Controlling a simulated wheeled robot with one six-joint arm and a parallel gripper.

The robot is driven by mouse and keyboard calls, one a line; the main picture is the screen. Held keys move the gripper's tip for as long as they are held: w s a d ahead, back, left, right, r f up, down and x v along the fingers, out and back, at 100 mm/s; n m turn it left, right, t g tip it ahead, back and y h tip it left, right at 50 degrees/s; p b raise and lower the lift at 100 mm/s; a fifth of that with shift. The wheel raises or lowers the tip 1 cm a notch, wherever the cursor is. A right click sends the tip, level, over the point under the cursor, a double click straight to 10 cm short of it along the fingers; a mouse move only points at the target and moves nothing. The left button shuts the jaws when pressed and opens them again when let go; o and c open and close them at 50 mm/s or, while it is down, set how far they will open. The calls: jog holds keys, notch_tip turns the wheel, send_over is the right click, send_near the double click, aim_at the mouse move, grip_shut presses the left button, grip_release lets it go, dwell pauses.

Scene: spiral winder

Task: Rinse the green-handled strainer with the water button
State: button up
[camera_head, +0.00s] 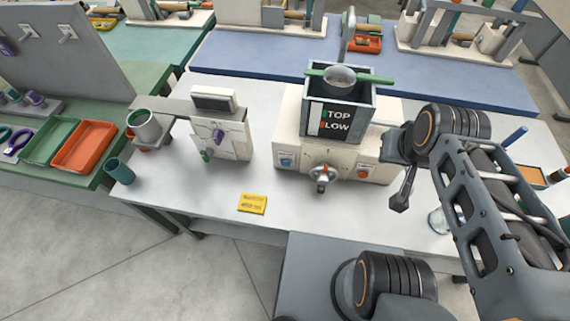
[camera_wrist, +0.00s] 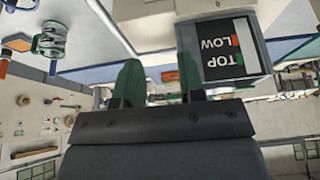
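The green-handled strainer (camera_head: 340,78) lies across the open top of a dark square tank (camera_head: 346,138) with its handle reaching out both sides. The tank has a TOP/LOW label and stands on a cream machine (camera_head: 290,136). The machine's front has a blue button (camera_head: 287,161) on the left, a red-marked button (camera_head: 363,172) on the right and a round metal knob (camera_head: 323,174) between them. Which button is for water I cannot tell. My gripper (camera_head: 399,202) hangs right of the tank, apart from it. In the wrist view my gripper (camera_wrist: 158,78) has its fingers apart with nothing between them; the tank (camera_wrist: 228,50) appears upside down.
A yellow note (camera_head: 252,203) lies on the white table (camera_head: 200,192). A second cream device (camera_head: 222,140) and a green-rimmed cup (camera_head: 147,127) stand left. A teal cup (camera_head: 121,171) is at the left edge. A clear glass (camera_head: 437,221) stands below my arm. The front middle is mostly clear.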

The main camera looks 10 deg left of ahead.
grip_shut()
dwell(1.4)
